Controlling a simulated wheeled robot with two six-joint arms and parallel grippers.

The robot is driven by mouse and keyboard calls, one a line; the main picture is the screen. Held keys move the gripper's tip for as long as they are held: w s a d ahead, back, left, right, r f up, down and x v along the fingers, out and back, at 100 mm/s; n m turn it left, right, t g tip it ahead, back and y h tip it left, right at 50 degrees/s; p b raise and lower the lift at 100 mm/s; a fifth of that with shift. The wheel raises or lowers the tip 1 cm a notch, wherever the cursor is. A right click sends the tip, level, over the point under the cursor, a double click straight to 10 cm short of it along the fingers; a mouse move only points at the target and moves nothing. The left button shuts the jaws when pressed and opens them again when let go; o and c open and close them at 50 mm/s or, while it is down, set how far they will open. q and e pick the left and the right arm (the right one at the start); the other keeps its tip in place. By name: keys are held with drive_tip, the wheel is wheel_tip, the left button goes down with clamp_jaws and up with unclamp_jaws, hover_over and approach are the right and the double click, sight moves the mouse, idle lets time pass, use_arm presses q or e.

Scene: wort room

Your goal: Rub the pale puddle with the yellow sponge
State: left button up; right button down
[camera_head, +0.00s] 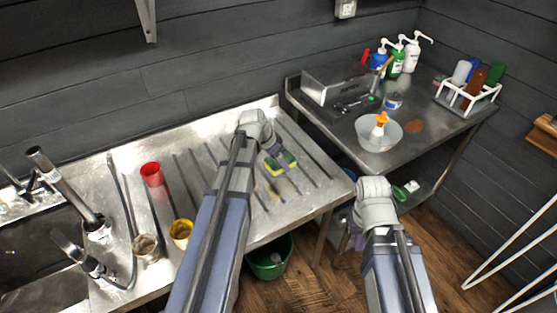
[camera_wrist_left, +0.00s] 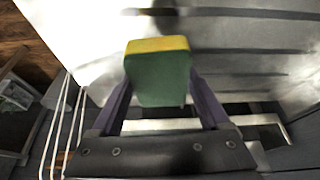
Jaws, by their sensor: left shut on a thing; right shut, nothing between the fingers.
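The yellow sponge (camera_head: 287,160), with a green side, is held over the ribbed steel drainboard. In the left wrist view the sponge (camera_wrist_left: 158,75) shows its green face and yellow edge between my two fingers. My left gripper (camera_head: 273,163) is shut on it. I cannot tell whether the sponge touches the steel. A faint pale yellowish patch (camera_head: 281,188) lies on the drainboard just in front of the sponge; I cannot tell whether it is the puddle or a reflection. My right gripper (camera_head: 354,238) is shut and empty, low beside the drainboard's right end, partly hidden by my arm.
A red cup (camera_head: 151,174), a yellow cup (camera_head: 181,232) and a tan cup (camera_head: 146,247) stand left on the drainboard by the sink. The right steel table holds a white bowl (camera_head: 366,142), bottles and a brown patch (camera_head: 413,126). A green bucket (camera_head: 268,268) stands below.

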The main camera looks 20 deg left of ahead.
use_arm(q)
wheel_tip(320, 180, up, 3)
drive_tip(key=p, duration=0.3)
drive_tip(key=shift+f, duration=0.1)
idle(0.3)
idle(0.4)
